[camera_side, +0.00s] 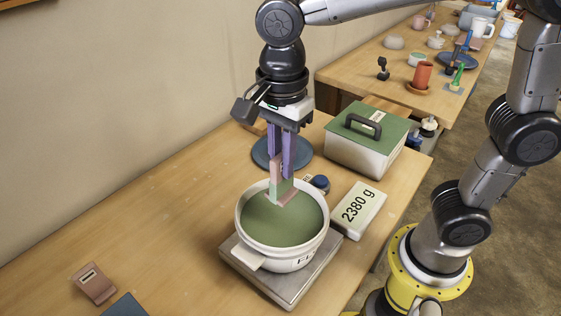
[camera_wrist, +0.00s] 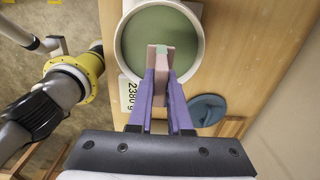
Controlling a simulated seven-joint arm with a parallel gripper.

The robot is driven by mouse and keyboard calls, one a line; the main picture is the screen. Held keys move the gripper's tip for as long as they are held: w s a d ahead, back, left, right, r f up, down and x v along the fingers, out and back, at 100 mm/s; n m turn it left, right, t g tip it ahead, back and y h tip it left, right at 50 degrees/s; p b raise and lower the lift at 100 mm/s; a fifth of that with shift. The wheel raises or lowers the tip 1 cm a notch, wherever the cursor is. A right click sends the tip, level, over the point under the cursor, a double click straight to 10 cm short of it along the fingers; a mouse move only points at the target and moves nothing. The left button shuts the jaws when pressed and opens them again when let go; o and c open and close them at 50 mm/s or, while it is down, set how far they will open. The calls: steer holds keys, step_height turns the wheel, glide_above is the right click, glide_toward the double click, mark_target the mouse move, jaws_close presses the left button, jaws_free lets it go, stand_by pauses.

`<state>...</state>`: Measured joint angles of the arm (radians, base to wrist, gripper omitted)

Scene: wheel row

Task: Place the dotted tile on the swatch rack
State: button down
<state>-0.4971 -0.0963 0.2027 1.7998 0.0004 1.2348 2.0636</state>
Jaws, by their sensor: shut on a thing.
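My gripper (camera_side: 282,172), with purple fingers, is shut on a pink, L-shaped tile (camera_side: 276,172) and points down over a white pot (camera_side: 240,225). The tile's lower part has a pale green patch, and its pink foot sticks out at the bottom. No dots can be made out on it. It also shows between the fingertips in the wrist view (camera_wrist: 152,58). The tile is over the green surface (camera_side: 268,222) inside the pot; I cannot tell whether it touches. I cannot pick out a swatch rack with certainty.
The pot stands on a grey scale (camera_side: 289,292) with a display (camera_side: 358,210) reading "2380 g". A green-lidded box (camera_side: 350,158), a blue disc (camera_side: 262,154) and a blue-capped jar (camera_side: 320,184) stand behind. A brownish-pink piece (camera_side: 94,284) lies front left. The table's left middle is clear.

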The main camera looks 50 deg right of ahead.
steer(key=w+d+f+n, duration=0.45)
steer(key=w+d, duration=0.25)
steer(key=w, duration=0.3)
steer(key=w+d+f+n, duration=0.1)
steer(key=d+f+n, duration=0.3)
steer(key=d+n, duration=0.2)
steer(key=w+d+f+n, duration=0.2)
steer(key=d+f+n, duration=0.3)
steer(key=d+n, duration=0.2)
steer(key=shift+w+d, duration=0.3)
steer(key=shift+d, duration=0.7)
steer(key=shift+f, duration=0.1)
